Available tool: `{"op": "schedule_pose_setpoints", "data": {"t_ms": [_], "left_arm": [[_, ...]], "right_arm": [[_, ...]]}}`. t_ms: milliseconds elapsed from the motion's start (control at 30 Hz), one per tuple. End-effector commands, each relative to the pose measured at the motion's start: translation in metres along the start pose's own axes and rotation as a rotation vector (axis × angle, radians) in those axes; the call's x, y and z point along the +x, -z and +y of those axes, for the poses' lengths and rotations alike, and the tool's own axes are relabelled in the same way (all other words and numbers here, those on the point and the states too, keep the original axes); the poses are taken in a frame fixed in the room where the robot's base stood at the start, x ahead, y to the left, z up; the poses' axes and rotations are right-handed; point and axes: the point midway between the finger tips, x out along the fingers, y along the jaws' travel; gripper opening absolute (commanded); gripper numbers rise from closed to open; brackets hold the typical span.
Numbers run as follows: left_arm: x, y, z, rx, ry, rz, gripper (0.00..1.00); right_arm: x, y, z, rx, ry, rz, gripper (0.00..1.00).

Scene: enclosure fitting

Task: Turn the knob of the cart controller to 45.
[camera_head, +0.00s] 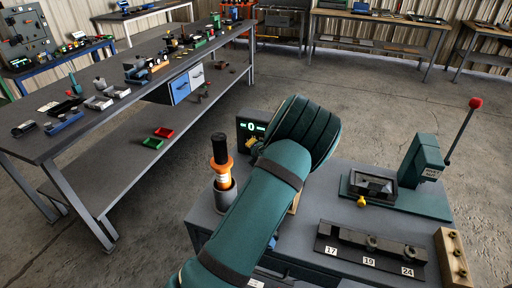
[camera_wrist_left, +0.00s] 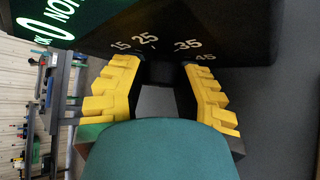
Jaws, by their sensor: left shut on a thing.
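The cart controller (camera_head: 246,128) is a dark box with a green lit display at the back left of the cart, partly hidden behind my left arm. In the left wrist view its dark face (camera_wrist_left: 225,25) carries a scale with 15, 25, 35 and 45, and the display (camera_wrist_left: 55,15) reads 0 with cut-off letters. My left gripper (camera_wrist_left: 162,76) has yellow fingers on both sides of the dark knob (camera_wrist_left: 163,72) and is shut on it. The knob's pointer is hidden, so its setting cannot be told. My right gripper is not in view.
On the cart (camera_head: 315,180), an orange and black tool (camera_head: 220,165) stands in a grey cup left of my arm. A teal fixture (camera_head: 400,197) with a red-tipped lever, a numbered rack (camera_head: 370,250) and a wooden block (camera_head: 453,258) stand to the right. A long workbench (camera_head: 130,80) is at left.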

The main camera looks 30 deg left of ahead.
Motion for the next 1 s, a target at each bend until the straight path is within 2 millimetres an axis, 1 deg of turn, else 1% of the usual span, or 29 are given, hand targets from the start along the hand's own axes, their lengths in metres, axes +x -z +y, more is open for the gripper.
{"op": "schedule_pose_setpoints", "data": {"t_ms": [200, 400, 867, 900, 967, 1000], "left_arm": [[0.0011, 0.0005, -0.0007, 0.082, -0.085, -0.001, 0.00], [0.0011, 0.0003, -0.0002, 0.123, -0.127, -0.001, 0.00], [0.0008, -0.0002, 0.0008, 0.134, -0.139, -0.002, 0.00], [0.0008, -0.0003, 0.0009, 0.134, -0.139, -0.002, 0.39], [0.0008, -0.0003, 0.0008, 0.133, -0.139, -0.002, 0.60], [0.0008, -0.0003, 0.0007, 0.134, -0.138, -0.002, 0.65]], "right_arm": [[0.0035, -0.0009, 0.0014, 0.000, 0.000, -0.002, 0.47], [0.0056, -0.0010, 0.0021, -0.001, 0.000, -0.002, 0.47], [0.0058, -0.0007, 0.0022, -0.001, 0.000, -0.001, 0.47], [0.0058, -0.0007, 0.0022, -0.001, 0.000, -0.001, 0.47], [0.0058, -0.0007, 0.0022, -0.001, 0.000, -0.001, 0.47], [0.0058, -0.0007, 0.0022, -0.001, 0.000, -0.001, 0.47]]}}
